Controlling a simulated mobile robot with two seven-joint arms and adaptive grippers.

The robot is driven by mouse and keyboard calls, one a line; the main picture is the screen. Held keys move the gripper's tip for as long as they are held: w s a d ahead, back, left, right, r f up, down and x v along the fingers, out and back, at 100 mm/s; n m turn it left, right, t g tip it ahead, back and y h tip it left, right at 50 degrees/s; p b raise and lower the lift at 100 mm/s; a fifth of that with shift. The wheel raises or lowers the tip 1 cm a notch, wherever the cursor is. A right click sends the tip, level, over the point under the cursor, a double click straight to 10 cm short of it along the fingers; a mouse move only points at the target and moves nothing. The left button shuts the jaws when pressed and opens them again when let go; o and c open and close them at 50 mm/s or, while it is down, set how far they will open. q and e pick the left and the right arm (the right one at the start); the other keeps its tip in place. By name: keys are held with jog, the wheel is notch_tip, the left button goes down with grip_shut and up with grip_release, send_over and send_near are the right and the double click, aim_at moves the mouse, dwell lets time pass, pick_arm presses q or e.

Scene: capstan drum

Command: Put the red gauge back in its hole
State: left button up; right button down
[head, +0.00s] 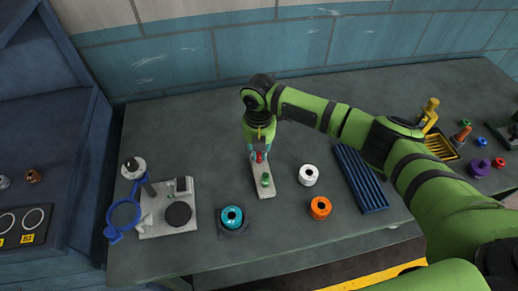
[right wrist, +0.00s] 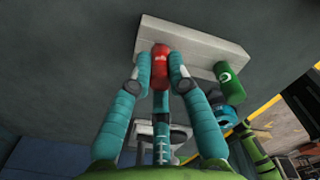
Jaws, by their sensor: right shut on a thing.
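The red gauge (head: 259,157) is held between the teal fingers of my right gripper (head: 256,149). In the right wrist view the red gauge (right wrist: 160,62) sits between the fingertips (right wrist: 160,74), its far end against or very near the pale block (right wrist: 205,46). I cannot tell whether it is inside a hole. The pale block (head: 258,189) lies on the bench under the gripper; its holes are hidden or too small to make out. A green gauge (head: 266,180) stands on the block, beside the red one; it also shows in the right wrist view (right wrist: 229,82). My left gripper is out of view.
White (head: 308,175), orange (head: 320,207) and teal (head: 232,217) rings lie near the block. A blue slotted tray (head: 359,180) is to the right, under my arm. Bench (head: 290,238) is clear in front.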

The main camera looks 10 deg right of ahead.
dwell(0.7)
jog(key=c, duration=1.1)
grip_release()
notch_tip(320, 180, up, 12)
